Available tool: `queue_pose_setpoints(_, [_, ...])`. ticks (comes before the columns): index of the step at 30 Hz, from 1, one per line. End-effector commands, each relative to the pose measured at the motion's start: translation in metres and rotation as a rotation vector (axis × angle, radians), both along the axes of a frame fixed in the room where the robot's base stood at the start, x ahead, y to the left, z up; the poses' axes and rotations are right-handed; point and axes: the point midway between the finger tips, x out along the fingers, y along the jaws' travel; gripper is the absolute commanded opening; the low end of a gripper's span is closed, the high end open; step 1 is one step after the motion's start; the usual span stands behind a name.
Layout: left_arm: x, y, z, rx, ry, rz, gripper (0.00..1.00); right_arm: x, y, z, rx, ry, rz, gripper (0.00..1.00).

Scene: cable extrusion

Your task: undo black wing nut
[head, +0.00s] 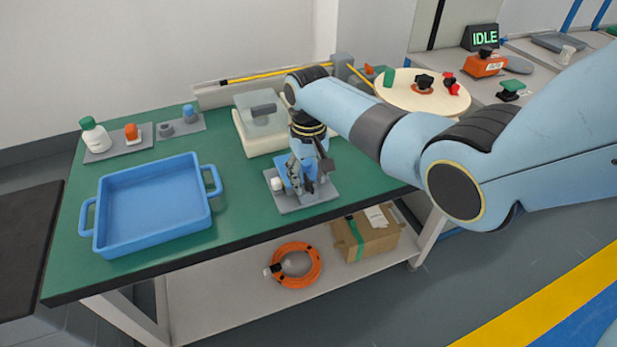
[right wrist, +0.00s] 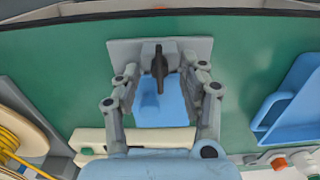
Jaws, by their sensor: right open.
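The black wing nut (right wrist: 159,62) shows in the right wrist view on a grey plate (right wrist: 122,48), at the far end of a blue block (right wrist: 160,102). My right gripper (right wrist: 161,76) is open, with one finger on each side of the wing nut; I cannot tell whether either finger touches it. In the head view my right gripper (head: 306,172) is down over the grey plate (head: 290,204) near the table's front edge. It hides most of the blue block there, and the wing nut cannot be made out clearly. My left gripper is not in view.
A blue tray (head: 103,232) stands on the green table (head: 245,215) to the left. A cream machine with a clear cover (head: 262,112) stands behind the plate. A round cream reel (head: 395,87) is at the back right.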

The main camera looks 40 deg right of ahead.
Motion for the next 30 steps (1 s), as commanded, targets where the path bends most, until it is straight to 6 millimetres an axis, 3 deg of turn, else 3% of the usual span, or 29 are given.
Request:
queue_pose_setpoints(8, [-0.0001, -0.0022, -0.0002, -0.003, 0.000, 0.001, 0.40, 0.0001, 0.0000, -0.0010, 0.000, 0.000, 0.000, 0.41])
queue_pose_setpoints(18, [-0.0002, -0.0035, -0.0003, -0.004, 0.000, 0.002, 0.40, -0.0001, 0.0001, -0.0010, 0.000, 0.000, 0.000, 0.00])
queue_pose_setpoints(30, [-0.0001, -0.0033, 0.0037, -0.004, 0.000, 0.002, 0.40, -0.0005, 0.0005, -0.0003, 0.000, 0.002, 0.046, 0.00])
